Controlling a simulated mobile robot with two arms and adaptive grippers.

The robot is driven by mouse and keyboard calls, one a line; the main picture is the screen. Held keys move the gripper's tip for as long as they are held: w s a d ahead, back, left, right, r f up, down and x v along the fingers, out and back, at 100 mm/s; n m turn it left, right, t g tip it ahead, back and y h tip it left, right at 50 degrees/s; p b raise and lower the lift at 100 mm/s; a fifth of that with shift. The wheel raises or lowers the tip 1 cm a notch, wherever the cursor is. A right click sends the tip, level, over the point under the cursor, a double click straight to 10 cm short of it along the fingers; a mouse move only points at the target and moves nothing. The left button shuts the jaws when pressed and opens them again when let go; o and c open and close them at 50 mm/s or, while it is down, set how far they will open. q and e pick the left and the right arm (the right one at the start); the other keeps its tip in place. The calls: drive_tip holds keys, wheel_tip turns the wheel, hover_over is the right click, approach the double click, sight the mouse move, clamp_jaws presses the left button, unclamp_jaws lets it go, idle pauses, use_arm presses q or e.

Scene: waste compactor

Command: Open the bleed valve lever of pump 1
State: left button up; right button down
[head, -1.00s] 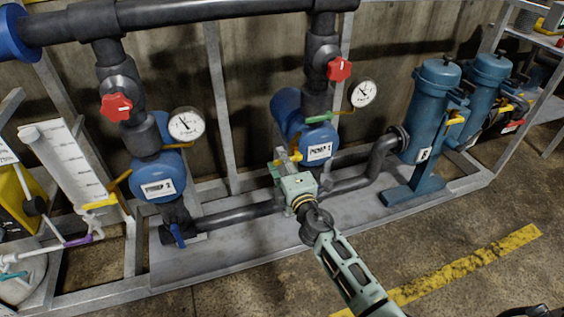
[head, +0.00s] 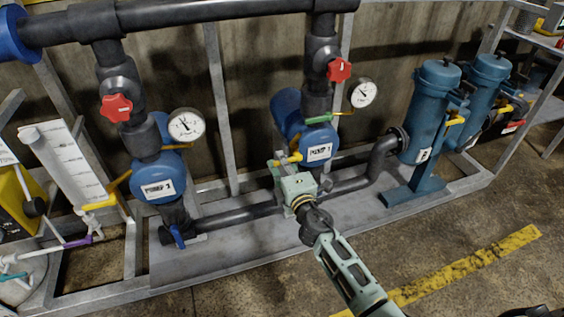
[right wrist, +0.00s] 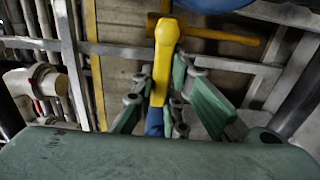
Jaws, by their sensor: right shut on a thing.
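Two blue pumps stand side by side on the skid. The right one (head: 292,118) has a white label (head: 319,152), and the left one (head: 155,190) has a similar label (head: 158,188); the small numbers are hard to read for certain. My right gripper (head: 283,165) is at the lower left of the right pump, shut on a yellow lever (head: 294,157). In the right wrist view the yellow lever (right wrist: 164,62) stands between the green fingers (right wrist: 160,110), with a blue part at its near end. My left gripper is not in view.
Red valve knobs (head: 339,69) and white gauges (head: 362,93) sit above the pumps. Dark pipes (head: 238,217) run along the base. Blue filter housings (head: 428,110) stand to the right. The front floor is clear.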

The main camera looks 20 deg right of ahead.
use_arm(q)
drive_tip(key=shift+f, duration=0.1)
use_arm(e)
drive_tip(key=shift+f, duration=0.15)
drive_tip(key=shift+n, duration=0.3)
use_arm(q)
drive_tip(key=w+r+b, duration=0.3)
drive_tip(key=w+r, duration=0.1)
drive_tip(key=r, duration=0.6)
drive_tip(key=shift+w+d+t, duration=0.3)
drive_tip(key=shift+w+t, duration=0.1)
use_arm(e)
drive_tip(key=d+f+n, duration=0.5)
drive_tip(key=n, duration=1.2)
drive_tip(key=shift+n, duration=0.3)
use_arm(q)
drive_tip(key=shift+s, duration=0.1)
use_arm(e)
drive_tip(key=shift+d, duration=0.1)
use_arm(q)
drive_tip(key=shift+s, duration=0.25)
use_arm(e)
drive_tip(key=c, duration=1.7)
unclamp_jaws()
drive_tip(key=shift+c, duration=0.2)
